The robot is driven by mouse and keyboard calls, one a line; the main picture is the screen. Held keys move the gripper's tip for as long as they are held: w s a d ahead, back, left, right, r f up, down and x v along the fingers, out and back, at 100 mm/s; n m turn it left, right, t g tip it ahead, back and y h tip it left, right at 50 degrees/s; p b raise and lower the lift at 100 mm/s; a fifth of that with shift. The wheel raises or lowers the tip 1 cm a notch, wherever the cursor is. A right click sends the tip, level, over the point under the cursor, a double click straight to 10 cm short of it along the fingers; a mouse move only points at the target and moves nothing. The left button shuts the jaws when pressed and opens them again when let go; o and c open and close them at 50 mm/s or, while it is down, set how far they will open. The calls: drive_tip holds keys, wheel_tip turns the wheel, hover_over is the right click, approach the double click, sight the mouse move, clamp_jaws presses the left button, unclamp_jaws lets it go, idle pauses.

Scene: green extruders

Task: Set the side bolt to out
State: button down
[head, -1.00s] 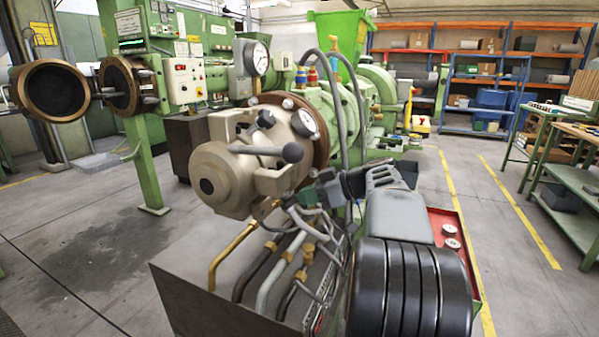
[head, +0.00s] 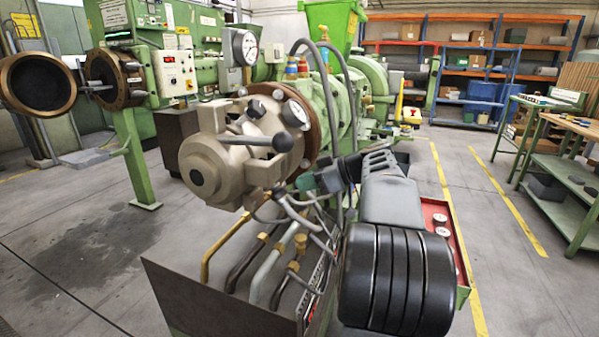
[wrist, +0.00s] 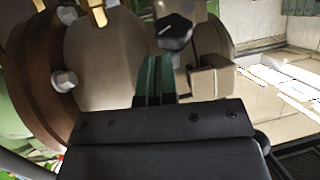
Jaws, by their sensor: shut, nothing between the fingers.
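The beige extruder head (head: 208,170) sits on a brown round flange (head: 304,112). It carries a grey lever with a round dark knob (head: 283,142) and, above that, a smaller dark knob (head: 256,109). My gripper (head: 305,182) has green fingers and is at the right side of the head, below the lever knob. In the wrist view the fingers (wrist: 155,78) are together and empty, against or just in front of the beige housing. A dark star-shaped knob (wrist: 174,32) on a beige bracket is just beyond them. I cannot tell which part is the side bolt.
Below the head stands a dark box (head: 215,300) with brass, black and grey hoses (head: 270,265). A red panel (head: 440,220) with gauges is right of my arm. An open round flange (head: 38,85) is at the left.

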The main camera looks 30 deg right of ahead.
drive_tip(key=p+v, duration=0.1)
drive_tip(key=v, duration=1)
drive_tip(key=shift+s+d, duration=0.15)
drive_tip(key=shift+d, duration=0.25)
drive_tip(key=shift+f, duration=0.1)
